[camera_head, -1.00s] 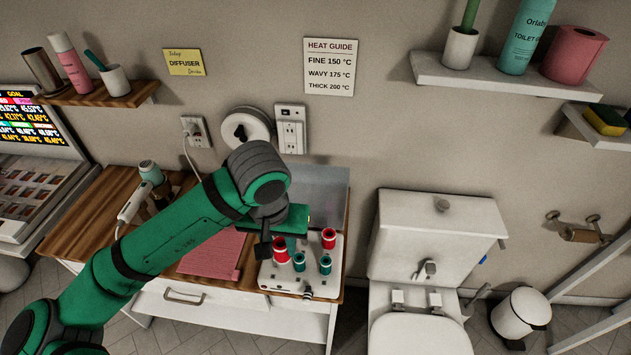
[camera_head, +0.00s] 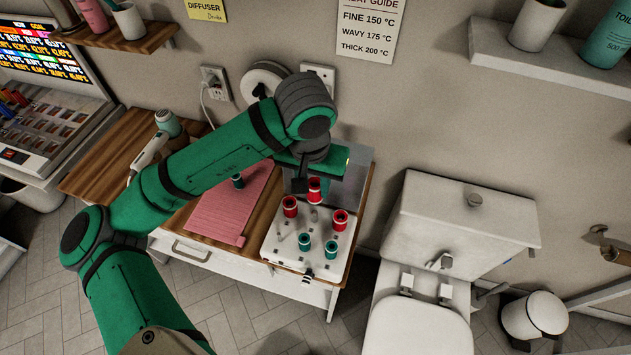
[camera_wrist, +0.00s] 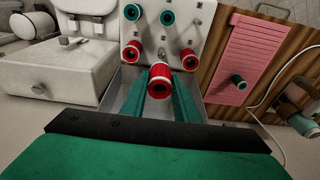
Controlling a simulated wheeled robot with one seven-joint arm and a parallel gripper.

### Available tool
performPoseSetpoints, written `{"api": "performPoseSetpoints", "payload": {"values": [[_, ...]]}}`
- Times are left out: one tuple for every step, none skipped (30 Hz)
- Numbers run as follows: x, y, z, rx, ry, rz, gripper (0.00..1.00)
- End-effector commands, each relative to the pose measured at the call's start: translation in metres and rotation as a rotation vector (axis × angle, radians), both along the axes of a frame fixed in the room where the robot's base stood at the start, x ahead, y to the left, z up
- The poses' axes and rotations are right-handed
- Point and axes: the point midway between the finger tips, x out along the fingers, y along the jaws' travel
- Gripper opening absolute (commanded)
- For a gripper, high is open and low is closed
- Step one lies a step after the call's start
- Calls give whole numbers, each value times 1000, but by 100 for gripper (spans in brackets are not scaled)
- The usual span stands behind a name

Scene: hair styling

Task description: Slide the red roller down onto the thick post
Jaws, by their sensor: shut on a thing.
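My gripper (camera_wrist: 160,88) is shut on a red roller (camera_wrist: 159,82). The held roller also shows below my gripper in the head view (camera_head: 314,188), over the back part of the white roller board (camera_head: 268,250). A bare post (camera_head: 314,214) stands just in front of it; it shows in the wrist view too (camera_wrist: 161,53). Another bare post (camera_head: 281,226) stands at the board's left. I cannot tell for sure which is the thick one. Two other red rollers (camera_head: 290,207) (camera_head: 340,220) and two teal rollers (camera_head: 304,242) (camera_head: 331,248) stand on the board.
A pink mat (camera_head: 215,219) with a teal roller (camera_head: 238,181) on it lies left of the board. A hair dryer (camera_head: 168,123) is further left. A grey panel (camera_head: 352,180) stands behind the board. The toilet (camera_head: 455,235) is to the right.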

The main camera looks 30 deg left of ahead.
Motion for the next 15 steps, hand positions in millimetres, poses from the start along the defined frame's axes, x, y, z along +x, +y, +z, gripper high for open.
{"api": "performPoseSetpoints", "payload": {"values": [[-1, -1, 0, -2, -2, -1, 6], [-1, -1, -2, -2, 0, 0, 6], [-1, -1, -5, -2, 0, 0, 6], [-1, 0, -7, -2, 0, 0, 6], [-1, 0, -9, -2, 0, 0, 6], [-1, -1, -13, -2, 0, 0, 6], [-1, -1, -15, -3, 0, -1, 6], [-1, -1, -18, -3, 0, -1, 6], [-1, -1, -21, -3, 0, -2, 6], [-1, -1, -23, -2, 0, -1, 6], [-1, -1, -26, -2, 1, -1, 6], [-1, -1, -30, -3, 1, -2, 6], [-1, -1, -32, -3, 0, -1, 6], [-1, -1, -35, -2, 0, 0, 6], [-1, 0, -38, -2, 0, 0, 6]]}}
